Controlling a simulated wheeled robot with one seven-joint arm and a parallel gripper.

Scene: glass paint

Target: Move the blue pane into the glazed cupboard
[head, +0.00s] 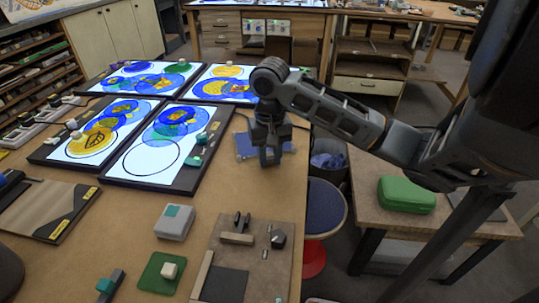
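A flat blue pane (244,149) lies at the right edge of the brown worktable, beside the light panels. My gripper (267,158) points down directly over it and hides its middle. The fingertips are dark and close to the pane; I cannot tell whether they touch it or how far apart they are. No cupboard with clearly glazed doors can be made out. A pale cupboard (88,45) with plain doors stands at the back left.
Several lit panels (145,158) with coloured circles cover the left of the worktable (207,205). Small blocks and a tool board (238,262) lie at the front. A blue stool (325,208) and a side table with a green case (407,194) stand right.

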